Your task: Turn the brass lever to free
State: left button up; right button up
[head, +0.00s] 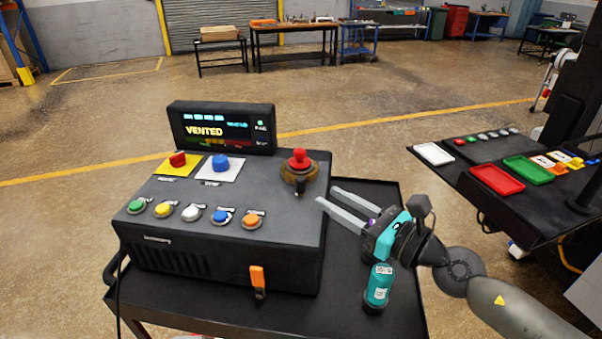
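The black control box (215,215) stands on a dark cart. At its back right is a round brass-coloured piece (287,175) with a red knob (299,157) on top and a small dark part at its front. It is the only brass-coloured fitting I see; its lever position is too small to read. My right gripper (327,197) is just to the right of and in front of it, over the box's right edge. Its two long grey fingers are apart with nothing between them, and I see no contact with the brass piece. My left gripper is not in view.
The box's display (221,128) reads "VENTED". A red button (178,159), a blue button (220,162), a front row of coloured buttons and an orange switch (257,276) are close by. A side table (480,202) with coloured trays stands at right.

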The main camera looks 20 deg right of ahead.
aim_at(305, 184)
jog(key=p+x, duration=0.2)
jog(key=x, duration=0.5)
jog(key=shift+w+a, duration=0.45)
jog(key=shift+w, duration=0.2)
grip_shut()
dwell(1.0)
